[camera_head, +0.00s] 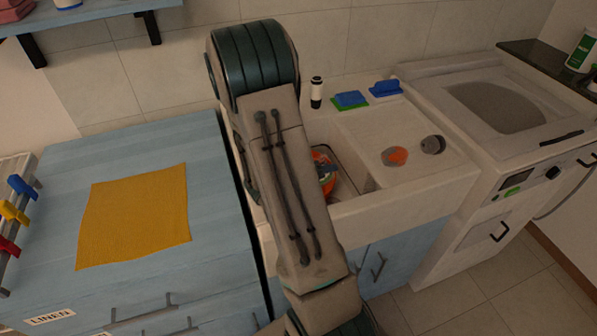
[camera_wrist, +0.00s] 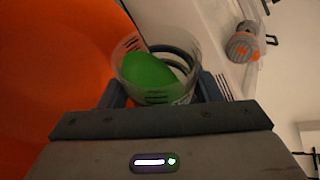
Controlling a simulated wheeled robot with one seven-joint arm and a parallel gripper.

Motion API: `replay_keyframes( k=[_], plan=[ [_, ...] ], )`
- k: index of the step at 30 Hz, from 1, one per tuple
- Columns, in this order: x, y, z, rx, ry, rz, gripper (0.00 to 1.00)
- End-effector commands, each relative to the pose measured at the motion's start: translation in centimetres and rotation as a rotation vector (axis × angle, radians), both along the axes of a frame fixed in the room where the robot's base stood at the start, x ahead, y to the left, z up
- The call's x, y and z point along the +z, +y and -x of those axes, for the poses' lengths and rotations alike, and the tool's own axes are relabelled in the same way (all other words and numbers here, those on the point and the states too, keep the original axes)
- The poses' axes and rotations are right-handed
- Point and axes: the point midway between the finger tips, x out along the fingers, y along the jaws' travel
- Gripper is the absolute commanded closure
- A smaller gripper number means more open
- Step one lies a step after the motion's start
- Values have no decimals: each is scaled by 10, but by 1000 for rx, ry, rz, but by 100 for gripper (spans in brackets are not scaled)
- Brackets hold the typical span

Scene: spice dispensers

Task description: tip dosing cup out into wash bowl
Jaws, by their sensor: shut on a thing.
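The clear dosing cup (camera_wrist: 185,97) is between the fingers of my gripper (camera_wrist: 161,92) in the wrist view, with dark scale marks on its wall. Something bright green (camera_wrist: 150,72) shows inside it; whether it is liquid or powder I cannot tell. My gripper is shut on the cup. The large orange wash bowl (camera_wrist: 55,60) fills the left of the wrist view, close beside the cup. In the head view, part of the orange bowl (camera_head: 321,158) shows in the sink; my arm hides the rest and the cup. The cup's exact tilt is unclear.
The sink ledge holds a grey-and-orange round thing (camera_head: 395,157), a grey cup-like thing (camera_head: 433,144), blue-and-green sponges or brushes (camera_head: 351,99) and a small black-and-white bottle (camera_head: 316,93). A yellow cloth (camera_head: 135,217) lies on the blue cabinet at left. A washing machine (camera_head: 480,140) stands at right.

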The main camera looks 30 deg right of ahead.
Motion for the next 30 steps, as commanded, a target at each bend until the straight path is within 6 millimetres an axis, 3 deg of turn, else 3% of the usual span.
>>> replay_keyframes(
  k=[30],
  plan=[
    [9,0,-1,0,132,38,69]
  ],
)
